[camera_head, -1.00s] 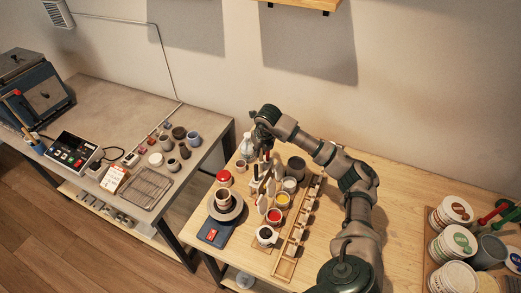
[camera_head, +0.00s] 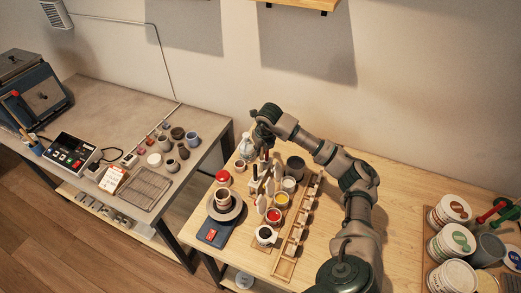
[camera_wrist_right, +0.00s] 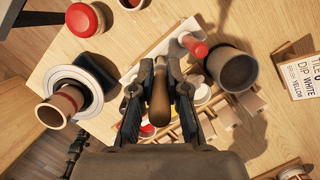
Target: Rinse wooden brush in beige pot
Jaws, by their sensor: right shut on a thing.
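My right gripper (camera_head: 261,148) hangs at the end of my arm above the far left part of the wooden table. In the wrist view my right gripper (camera_wrist_right: 159,92) is shut on the wooden handle of the brush (camera_wrist_right: 159,98). The brush's bristles are hidden. A wide grey-beige pot (camera_wrist_right: 230,68) stands to the right of the gripper in the wrist view, with its open mouth showing. The pot also shows in the head view (camera_head: 295,166), right of the gripper and apart from it. My left gripper is out of view.
A brown cup (camera_head: 223,196) stands on a round wheel (camera_head: 238,211) at the table's left. Paint jars, including a red one (camera_head: 273,216), and a wooden rack (camera_head: 289,255) stand close below the gripper. The table right of my arm is clear up to several tubs (camera_head: 452,243).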

